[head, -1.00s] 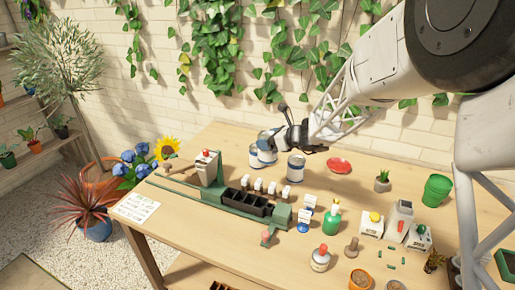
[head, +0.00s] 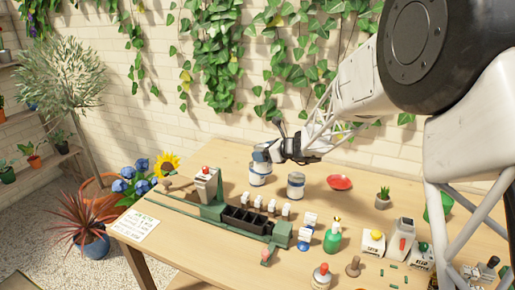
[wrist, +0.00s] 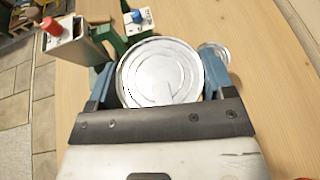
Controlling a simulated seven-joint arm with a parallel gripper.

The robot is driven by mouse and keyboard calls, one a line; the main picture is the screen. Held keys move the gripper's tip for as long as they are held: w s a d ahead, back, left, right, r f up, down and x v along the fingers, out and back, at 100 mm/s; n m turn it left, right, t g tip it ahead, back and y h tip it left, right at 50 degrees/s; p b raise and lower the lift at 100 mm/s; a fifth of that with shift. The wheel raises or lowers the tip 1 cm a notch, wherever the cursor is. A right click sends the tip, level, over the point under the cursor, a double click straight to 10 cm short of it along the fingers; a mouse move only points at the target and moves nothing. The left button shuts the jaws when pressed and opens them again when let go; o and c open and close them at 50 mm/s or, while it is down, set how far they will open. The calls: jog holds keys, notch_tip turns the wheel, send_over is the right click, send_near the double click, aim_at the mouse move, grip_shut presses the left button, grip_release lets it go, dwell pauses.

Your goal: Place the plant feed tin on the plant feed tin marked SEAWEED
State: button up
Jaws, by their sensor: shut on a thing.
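My gripper (head: 279,151) is shut on a plant feed tin (head: 261,157), which also shows in the wrist view (wrist: 160,72) with its round silver lid between the blue fingers. The held tin looks upright. I cannot read any label, so I cannot tell which tin is marked SEAWEED.
A green rack with black compartments (head: 245,221) and a device with a red knob (head: 207,187) stand left and in front of the tins. A red dish (head: 339,182) lies to the right. Bare table surrounds the third tin.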

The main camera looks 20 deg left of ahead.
jog(key=w+a+f, duration=0.1)
jog(key=w+a, duration=0.5)
jog(key=w, duration=0.4)
jog(key=shift+a, duration=0.3)
jog(key=shift+f, duration=1.75)
jog(key=shift+f, duration=0.15)
jog(key=o, duration=1.1)
jog(key=shift+d, duration=0.1)
jog(key=v, duration=1.2)
